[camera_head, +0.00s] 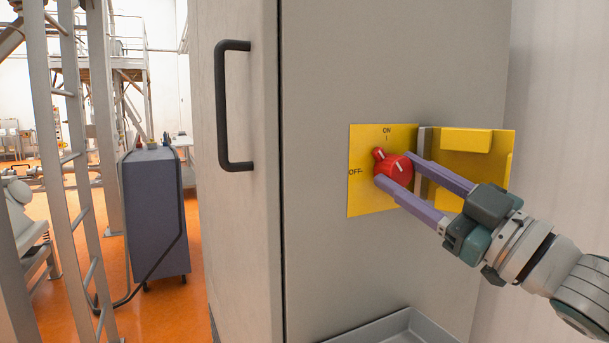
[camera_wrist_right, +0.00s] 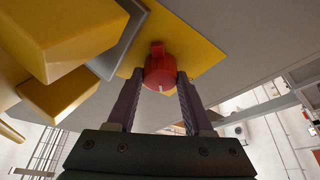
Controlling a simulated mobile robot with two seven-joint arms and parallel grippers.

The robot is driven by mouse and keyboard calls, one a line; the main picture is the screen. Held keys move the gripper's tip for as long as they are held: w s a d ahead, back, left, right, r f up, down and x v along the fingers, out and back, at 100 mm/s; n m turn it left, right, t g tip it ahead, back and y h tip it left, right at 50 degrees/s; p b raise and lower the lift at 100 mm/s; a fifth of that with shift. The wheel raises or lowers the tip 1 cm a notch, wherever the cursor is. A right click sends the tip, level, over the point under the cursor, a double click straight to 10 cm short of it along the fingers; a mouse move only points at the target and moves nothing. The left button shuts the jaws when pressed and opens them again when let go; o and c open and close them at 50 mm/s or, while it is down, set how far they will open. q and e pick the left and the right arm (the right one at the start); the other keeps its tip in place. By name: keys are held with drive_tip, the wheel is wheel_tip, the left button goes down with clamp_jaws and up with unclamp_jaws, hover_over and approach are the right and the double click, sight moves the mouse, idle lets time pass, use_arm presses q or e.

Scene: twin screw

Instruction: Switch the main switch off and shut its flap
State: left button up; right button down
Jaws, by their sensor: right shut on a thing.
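The main switch is a red rotary knob (camera_head: 391,171) on a yellow plate (camera_head: 366,199) marked ON at the top and OFF at the left. Its small red tab points up and left, between the two marks. My right gripper (camera_head: 394,169) is shut on the knob, one finger on each side. The right wrist view also shows the knob (camera_wrist_right: 160,71) between both fingers. The yellow flap (camera_head: 467,141) stands open to the right of the plate, beside my right fingers. My left gripper is not in view.
The plate is on a grey cabinet (camera_head: 330,80) with a black door handle (camera_head: 222,105) to the left. A grey tray edge (camera_head: 405,325) juts out below. The front of the cabinet between handle and plate is clear.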

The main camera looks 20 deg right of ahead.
drive_tip(key=n+g+y, duration=0.1)
drive_tip(key=n, duration=0.2)
drive_tip(key=n+g+y+p, duration=0.1)
drive_tip(key=n, duration=0.2)
drive_tip(key=shift+d+r, duration=0.1)
drive_tip(key=shift+r, duration=0.05)
drive_tip(key=n+g+p, duration=0.1)
drive_tip(key=n+g, duration=0.1)
drive_tip(key=n, duration=0.3)
drive_tip(key=shift+r+n+p, duration=0.1)
drive_tip(key=shift+n+p, duration=0.25)
drive_tip(key=shift+n, duration=0.05)
drive_tip(key=shift+y, duration=0.3)
drive_tip(key=shift+c, duration=1.5)
unclamp_jaws()
drive_tip(key=r+b+v, duration=0.1)
drive_tip(key=v, duration=0.9)
drive_tip(key=shift+f, duration=0.35)
